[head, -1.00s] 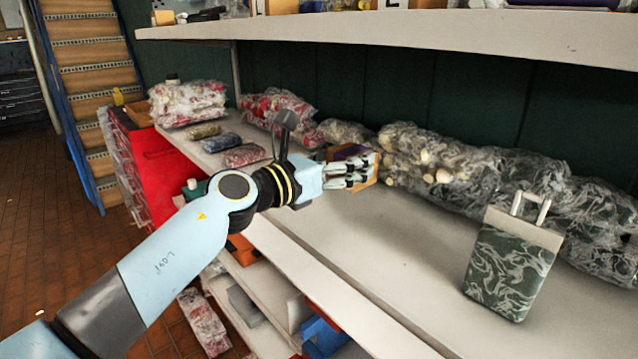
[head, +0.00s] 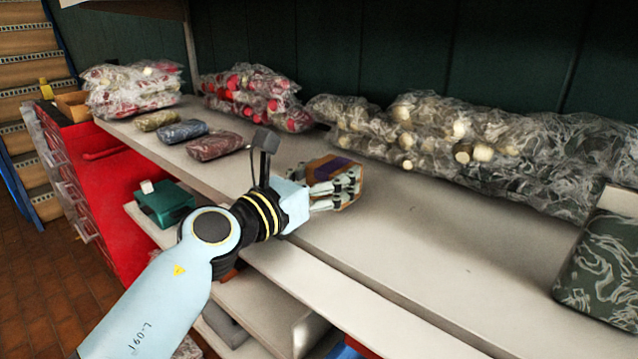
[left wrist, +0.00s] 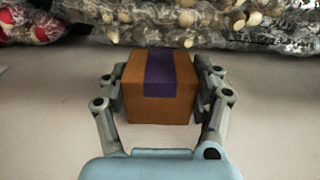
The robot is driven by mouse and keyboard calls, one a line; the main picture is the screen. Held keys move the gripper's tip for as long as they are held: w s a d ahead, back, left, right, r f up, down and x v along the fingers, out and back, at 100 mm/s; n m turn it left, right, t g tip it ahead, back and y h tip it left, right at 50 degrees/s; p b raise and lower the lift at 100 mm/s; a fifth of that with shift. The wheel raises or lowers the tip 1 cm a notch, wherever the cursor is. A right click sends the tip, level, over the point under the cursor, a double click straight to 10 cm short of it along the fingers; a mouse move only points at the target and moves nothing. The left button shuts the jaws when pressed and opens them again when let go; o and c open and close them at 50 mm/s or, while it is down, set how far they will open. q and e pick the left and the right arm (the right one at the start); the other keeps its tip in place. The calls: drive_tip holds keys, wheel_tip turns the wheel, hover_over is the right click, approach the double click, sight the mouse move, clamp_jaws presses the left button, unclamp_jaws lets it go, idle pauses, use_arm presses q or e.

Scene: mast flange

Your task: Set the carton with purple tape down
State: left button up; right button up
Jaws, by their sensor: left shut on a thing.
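The brown carton with purple tape (left wrist: 160,87) is between the two fingers of my left gripper (left wrist: 162,92) in the left wrist view, with the tape running over its top and front. My left gripper is shut on its two sides. In the head view the carton (head: 335,168) is at the middle, over the pale shelf (head: 420,240), partly hidden by the fingers. I cannot tell whether its underside touches the shelf. My right gripper is not in view.
Bags of pale-ended pieces (head: 440,130) line the back of the shelf. Bags with red pieces (head: 255,92) and several small packets (head: 215,146) lie to the left. A dark green patterned case (head: 603,262) stands at the right. Shelf around the carton's front and right is clear.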

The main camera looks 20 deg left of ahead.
use_arm(q)
drive_tip(key=shift+s+d+r, duration=0.1)
drive_tip(key=shift+s+d, duration=0.05)
drive_tip(key=shift+d, duration=0.3)
drive_tip(key=o, duration=0.9)
drive_tip(key=shift+f, duration=0.2)
drive_tip(key=shift+o, duration=1.1)
drive_tip(key=o, duration=0.3)
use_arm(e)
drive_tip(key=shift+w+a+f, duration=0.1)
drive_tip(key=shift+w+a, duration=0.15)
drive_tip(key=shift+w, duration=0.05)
